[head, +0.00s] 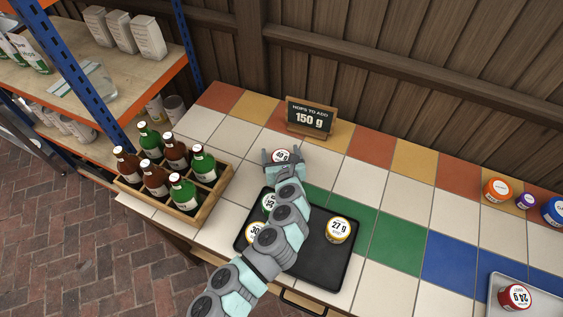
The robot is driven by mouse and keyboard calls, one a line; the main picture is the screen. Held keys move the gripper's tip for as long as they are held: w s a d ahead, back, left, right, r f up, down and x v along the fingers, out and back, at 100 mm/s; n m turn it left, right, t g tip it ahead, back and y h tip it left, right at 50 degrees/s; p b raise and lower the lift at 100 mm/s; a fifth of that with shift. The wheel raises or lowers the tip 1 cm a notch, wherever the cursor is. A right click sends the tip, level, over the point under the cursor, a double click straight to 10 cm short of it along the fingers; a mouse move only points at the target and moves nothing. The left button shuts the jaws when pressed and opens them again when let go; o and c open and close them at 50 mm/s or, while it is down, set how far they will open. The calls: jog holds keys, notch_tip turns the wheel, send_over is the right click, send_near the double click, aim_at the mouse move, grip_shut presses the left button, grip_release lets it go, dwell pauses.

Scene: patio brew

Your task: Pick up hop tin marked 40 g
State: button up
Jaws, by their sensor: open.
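A small tin (280,156) with a white-topped lid and a reddish rim stands on the tiles behind the black tray. Its label is too small to read surely; it may say 40. My gripper (283,158) is open, its fingers on either side of this tin as seen from here. I cannot tell whether they touch it. The tin's lower part is hidden by my gripper.
The black tray (328,272) holds a yellow 27 g tin (338,231) and two tins (269,203) (255,231) partly behind my arm. A hops sign (310,118) reads 150 g. A bottle crate (205,208) stands left. More tins (497,190) stand right; a red one (515,297) is on a pale tray.

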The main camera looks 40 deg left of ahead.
jog(key=shift+w+a, duration=0.15)
jog(key=shift+c, duration=0.4)
jog(key=shift+f, duration=0.1)
jog(key=c, duration=1.4)
